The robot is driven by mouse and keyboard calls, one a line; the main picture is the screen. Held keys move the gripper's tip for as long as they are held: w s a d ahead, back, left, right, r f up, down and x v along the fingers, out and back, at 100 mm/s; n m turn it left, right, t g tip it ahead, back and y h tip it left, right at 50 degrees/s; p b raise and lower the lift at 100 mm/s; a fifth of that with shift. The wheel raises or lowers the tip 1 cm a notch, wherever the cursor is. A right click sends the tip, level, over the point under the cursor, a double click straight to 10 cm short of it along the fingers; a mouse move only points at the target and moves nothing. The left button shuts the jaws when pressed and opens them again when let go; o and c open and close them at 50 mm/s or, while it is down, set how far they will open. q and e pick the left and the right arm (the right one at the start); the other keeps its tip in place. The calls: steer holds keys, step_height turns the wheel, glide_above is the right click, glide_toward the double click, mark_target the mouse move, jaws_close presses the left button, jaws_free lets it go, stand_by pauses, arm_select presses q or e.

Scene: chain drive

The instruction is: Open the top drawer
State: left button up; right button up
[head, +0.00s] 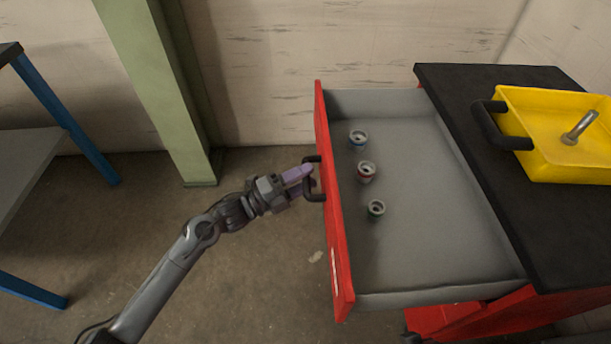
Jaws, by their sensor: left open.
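The top drawer (430,235) of a red cabinet is pulled far out to the left, with its grey inside in full view. Its red front panel (337,215) carries a black handle (314,190) on the outer face. My left gripper (303,181), with purple fingers, is open at the handle. The fingertips overlap the handle in the head view, and I cannot tell whether they touch it. My right gripper is not in view.
A yellow tray (560,165) sits on the black cabinet top (545,235). A green post (160,90) and a blue-legged table (65,115) stand left. Floor left of the drawer is clear.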

arm_select(q)
steer(key=p+v, duration=0.3)
steer(key=v, duration=0.7)
steer(key=shift+s+a, duration=0.1)
steer(key=shift+a, duration=0.1)
